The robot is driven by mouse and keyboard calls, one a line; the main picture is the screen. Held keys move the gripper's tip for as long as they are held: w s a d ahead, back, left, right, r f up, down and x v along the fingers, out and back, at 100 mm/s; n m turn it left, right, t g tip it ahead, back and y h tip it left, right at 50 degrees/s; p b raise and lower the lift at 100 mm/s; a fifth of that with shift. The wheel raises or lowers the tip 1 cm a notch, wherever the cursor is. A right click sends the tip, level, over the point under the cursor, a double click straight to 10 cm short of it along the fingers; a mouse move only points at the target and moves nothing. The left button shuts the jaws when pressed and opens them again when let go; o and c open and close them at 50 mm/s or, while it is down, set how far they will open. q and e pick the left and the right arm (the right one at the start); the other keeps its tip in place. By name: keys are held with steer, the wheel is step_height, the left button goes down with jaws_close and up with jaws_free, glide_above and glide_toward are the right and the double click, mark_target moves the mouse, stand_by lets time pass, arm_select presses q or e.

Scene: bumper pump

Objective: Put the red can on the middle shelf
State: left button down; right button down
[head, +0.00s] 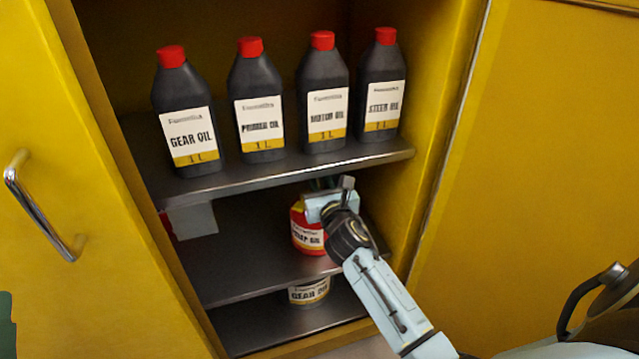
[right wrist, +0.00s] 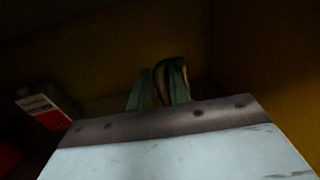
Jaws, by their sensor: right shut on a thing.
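The red can (head: 308,238) with a white label is at the right part of the middle shelf (head: 240,262), under the top shelf. It looks upright; I cannot tell whether its base touches the shelf. My right gripper (head: 325,184) reaches in from the right and covers the can's top. In the right wrist view my right gripper (right wrist: 160,88) has its green fingers shut on a thin curved piece, which looks like the can's handle (right wrist: 172,66). The can's body is hidden there. My left gripper is not recognisable in the head view.
Several dark bottles with red caps (head: 260,105) stand on the top shelf (head: 280,170). A pale box with a red side (head: 192,221) is at the left, below it. Another can (head: 310,291) is on the bottom shelf. The middle shelf's centre is clear. Yellow cabinet doors (head: 75,220) flank the opening.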

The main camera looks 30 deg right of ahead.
arm_select(q)
steer(key=shift+f, duration=0.1)
arm_select(e)
steer(key=shift+r, duration=0.15)
steer(key=c, duration=1.6)
jaws_free()
steer(key=shift+f, duration=0.25)
steer(key=shift+c, duration=0.2)
steer(key=o, duration=0.4)
arm_select(q)
steer(key=shift+s+r, duration=0.1)
steer(key=shift+r, duration=0.1)
arm_select(e)
steer(key=shift+r, duration=0.15)
